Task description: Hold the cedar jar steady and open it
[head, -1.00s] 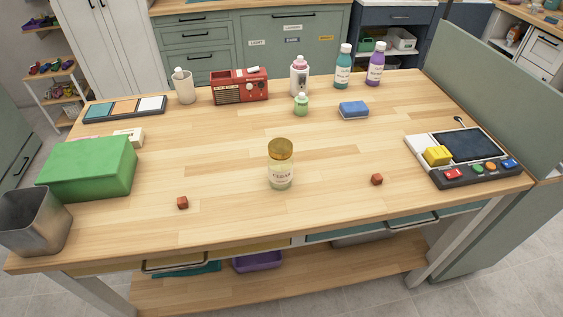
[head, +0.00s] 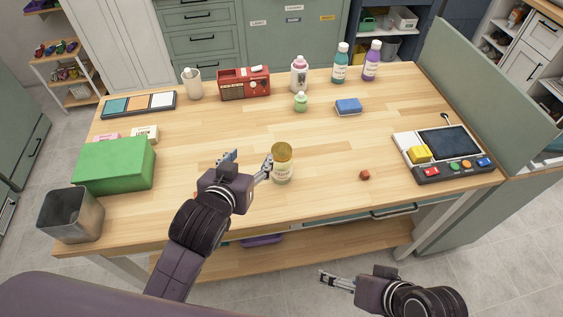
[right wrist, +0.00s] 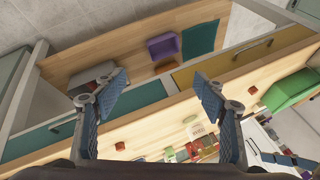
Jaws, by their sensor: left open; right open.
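The cedar jar (head: 282,168) stands upright near the middle front of the table, pale-bodied with a gold-brown lid on. My left gripper (head: 249,159) is open just left of the jar, its right finger close to the jar's side; I cannot tell if it touches. The jar is not between its fingers. My right gripper (head: 323,279) is open and empty, low in front of the table's front edge. Its two spread fingers also show in the right wrist view (right wrist: 158,90), with the table's drawers and lower shelf beyond them.
A red cube (head: 364,175) lies right of the jar. A green box (head: 115,165) and a metal bin (head: 70,213) stand at left; a button console (head: 445,153) is at right. Bottles, a red radio (head: 244,83) and a blue sponge (head: 348,106) are farther back.

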